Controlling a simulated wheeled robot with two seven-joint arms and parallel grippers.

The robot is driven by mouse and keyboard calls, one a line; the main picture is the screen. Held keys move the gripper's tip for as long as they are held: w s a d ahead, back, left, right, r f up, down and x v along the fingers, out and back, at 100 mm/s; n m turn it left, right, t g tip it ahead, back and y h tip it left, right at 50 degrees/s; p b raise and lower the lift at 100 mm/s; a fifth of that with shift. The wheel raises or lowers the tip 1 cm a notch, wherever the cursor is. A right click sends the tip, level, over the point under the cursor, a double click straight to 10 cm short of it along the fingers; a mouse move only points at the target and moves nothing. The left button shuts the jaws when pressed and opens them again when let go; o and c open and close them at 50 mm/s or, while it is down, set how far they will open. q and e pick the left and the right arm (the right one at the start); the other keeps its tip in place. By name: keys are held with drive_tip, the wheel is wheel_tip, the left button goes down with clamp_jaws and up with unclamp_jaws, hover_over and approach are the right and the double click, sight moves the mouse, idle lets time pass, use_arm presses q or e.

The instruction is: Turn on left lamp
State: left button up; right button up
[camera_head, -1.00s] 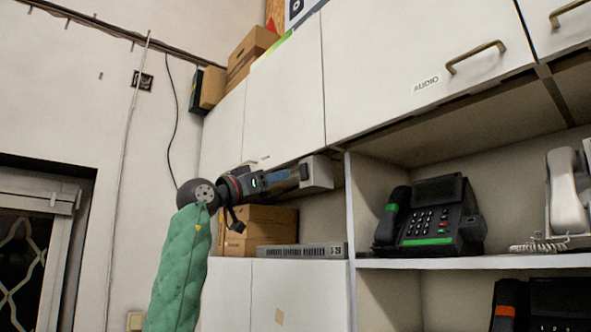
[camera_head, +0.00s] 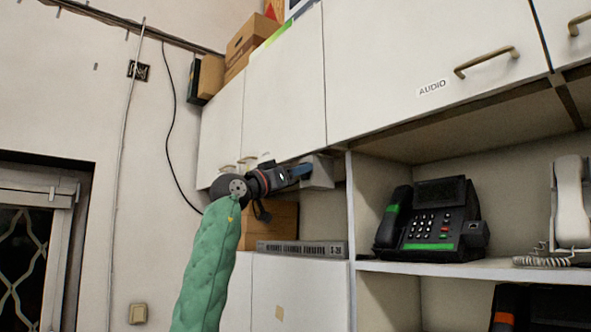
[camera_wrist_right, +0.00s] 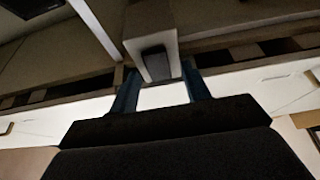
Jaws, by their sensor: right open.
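A pale grey, box-shaped lamp housing (camera_head: 320,170) is fixed under the wall cabinets, left of the shelf divider. My right gripper (camera_head: 304,171), on the arm with the green sleeve, reaches it from the left and overlaps it in the head view. In the right wrist view the housing (camera_wrist_right: 148,28) shows its end face with a dark rocker switch (camera_wrist_right: 154,62). The blue fingers of my right gripper (camera_wrist_right: 160,92) are open, one on each side of that end. Whether they touch it I cannot tell. My left gripper is not in view.
White cabinets (camera_head: 420,65) hang just above the gripper. A cardboard box (camera_head: 270,226) and a flat grey network device (camera_head: 302,249) sit below it. A black desk phone (camera_head: 432,222) stands on the shelf at right. A wall switch (camera_head: 137,313) is at lower left.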

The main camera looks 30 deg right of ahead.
drive_tip(key=shift+c, duration=0.2)
drive_tip(key=c, duration=0.9)
drive_tip(key=shift+r+y+b, duration=0.25)
drive_tip(key=shift+y+b, duration=0.05)
drive_tip(key=shift+y, duration=0.55)
drive_tip(key=shift+r+y+b, duration=0.2)
drive_tip(key=shift+y+b, duration=0.05)
drive_tip(key=shift+y, duration=0.6)
drive_tip(key=shift+c, duration=0.2)
drive_tip(key=o, duration=1)
drive_tip(key=shift+a+f, duration=0.1)
